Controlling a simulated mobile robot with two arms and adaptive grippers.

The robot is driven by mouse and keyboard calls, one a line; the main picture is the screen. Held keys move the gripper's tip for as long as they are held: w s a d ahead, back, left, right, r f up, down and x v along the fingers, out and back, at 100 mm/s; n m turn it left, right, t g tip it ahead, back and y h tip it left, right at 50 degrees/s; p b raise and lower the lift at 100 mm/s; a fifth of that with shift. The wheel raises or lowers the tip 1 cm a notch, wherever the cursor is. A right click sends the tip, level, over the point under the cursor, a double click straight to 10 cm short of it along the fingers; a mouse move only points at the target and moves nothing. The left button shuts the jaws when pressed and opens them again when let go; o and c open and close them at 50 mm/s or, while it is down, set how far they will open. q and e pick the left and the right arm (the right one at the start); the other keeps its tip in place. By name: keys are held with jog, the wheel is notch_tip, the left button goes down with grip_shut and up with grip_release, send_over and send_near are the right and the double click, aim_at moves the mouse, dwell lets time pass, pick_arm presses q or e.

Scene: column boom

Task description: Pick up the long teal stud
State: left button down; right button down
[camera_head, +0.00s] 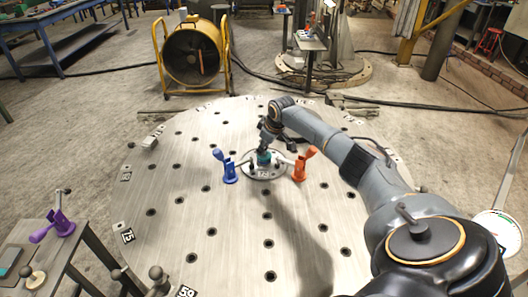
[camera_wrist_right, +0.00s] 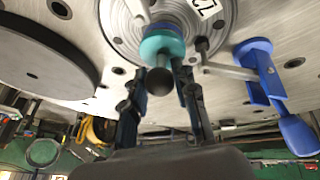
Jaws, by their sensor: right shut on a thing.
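The long teal stud (camera_head: 264,158) stands at the middle of a small round metal flange on the big round plate. In the wrist view its teal collar (camera_wrist_right: 162,42) shows, with a dark ball-shaped end below it in the picture. My right gripper (camera_head: 266,145) reaches down over the stud from above. In the wrist view the fingers of my right gripper (camera_wrist_right: 162,75) are closed in on both sides of the stud, which still sits at the flange. The fingertips' contact is partly hidden. My left gripper is not in view.
A blue clamp (camera_head: 227,167) and an orange clamp (camera_head: 302,166) flank the flange closely. The big round plate (camera_head: 200,240) has many dark holes and wide bare areas. A side table holds a purple clamp (camera_head: 55,226). A yellow-framed fan (camera_head: 190,55) stands behind.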

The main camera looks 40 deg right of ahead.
jog(key=shift+r, duration=0.15)
notch_tip(320, 180, up, 18)
jog(key=shift+b, duration=0.45)
